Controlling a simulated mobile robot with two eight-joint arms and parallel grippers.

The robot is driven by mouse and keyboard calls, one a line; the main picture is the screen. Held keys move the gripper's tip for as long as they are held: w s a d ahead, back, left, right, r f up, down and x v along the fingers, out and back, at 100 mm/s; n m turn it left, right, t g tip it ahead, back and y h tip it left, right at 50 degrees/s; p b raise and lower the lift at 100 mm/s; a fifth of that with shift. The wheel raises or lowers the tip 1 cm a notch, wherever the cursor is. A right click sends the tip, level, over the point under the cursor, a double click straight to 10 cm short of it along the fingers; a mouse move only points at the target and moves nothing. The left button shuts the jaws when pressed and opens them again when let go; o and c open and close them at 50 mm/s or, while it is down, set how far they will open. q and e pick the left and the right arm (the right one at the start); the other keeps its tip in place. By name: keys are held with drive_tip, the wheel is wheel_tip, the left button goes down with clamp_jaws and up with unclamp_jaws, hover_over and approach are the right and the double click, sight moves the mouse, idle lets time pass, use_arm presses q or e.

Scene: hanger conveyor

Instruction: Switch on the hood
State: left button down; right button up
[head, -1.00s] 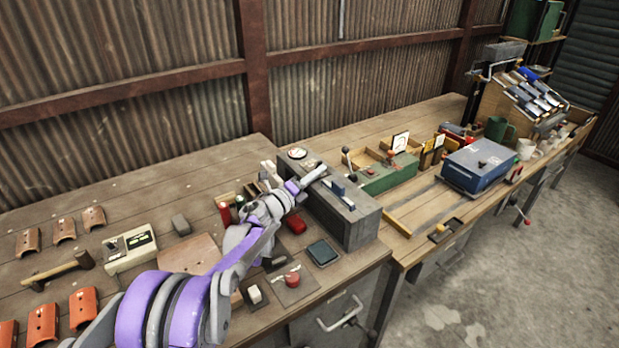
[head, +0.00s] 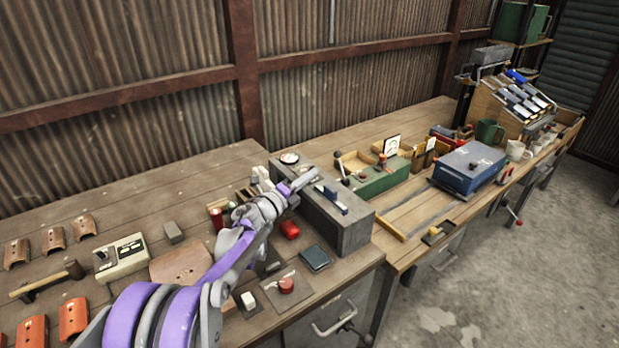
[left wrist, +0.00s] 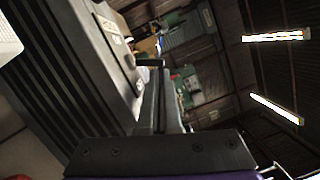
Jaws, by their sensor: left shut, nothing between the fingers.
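I cannot identify a hood for certain. A long grey box (head: 352,232) stands on the bench, with a round gauge (head: 289,158) at its far end and a dark blue lever or block (head: 331,197) on its top. My left gripper (head: 313,175) is shut and empty, over or beside the box's top between the gauge and the blue part. In the left wrist view the shut fingers (left wrist: 160,105) point towards a black lever-like part (left wrist: 150,63) beside a pale panel. Contact cannot be told. A dark ribbed housing (left wrist: 60,60) fills the left there. My right gripper is out of view.
A red push button (head: 286,285) and a dark blue pad (head: 315,259) lie in front of the box. A green box with levers (head: 380,180) and a blue case (head: 469,166) stand to its right. A beige switch unit (head: 121,257) is at left.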

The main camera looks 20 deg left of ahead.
use_arm(q)
drive_tip(key=shift+a+r+n, duration=0.1)
drive_tip(key=shift+r+n, duration=0.05)
drive_tip(key=shift+n, duration=0.45)
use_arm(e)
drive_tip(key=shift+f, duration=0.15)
use_arm(q)
drive_tip(key=shift+w+a+r+n+g+y+b, duration=0.15)
drive_tip(key=shift+n+b, duration=0.05)
drive_tip(key=shift+n, duration=0.3)
drive_tip(key=shift+w+a+r+n+g+y+b, duration=0.1)
drive_tip(key=shift+r+n+g+y+b, duration=0.1)
drive_tip(key=shift+n, duration=0.3)
drive_tip(key=n, duration=0.2)
drive_tip(key=a+n, duration=0.1)
drive_tip(key=shift+w+r+g+b, duration=0.25)
drive_tip(key=shift+w+g+b, duration=0.05)
drive_tip(key=shift+g+b, duration=0.05)
drive_tip(key=shift+d, duration=0.1)
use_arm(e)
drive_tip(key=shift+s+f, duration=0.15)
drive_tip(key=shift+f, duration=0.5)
use_arm(q)
drive_tip(key=shift+s, duration=0.1)
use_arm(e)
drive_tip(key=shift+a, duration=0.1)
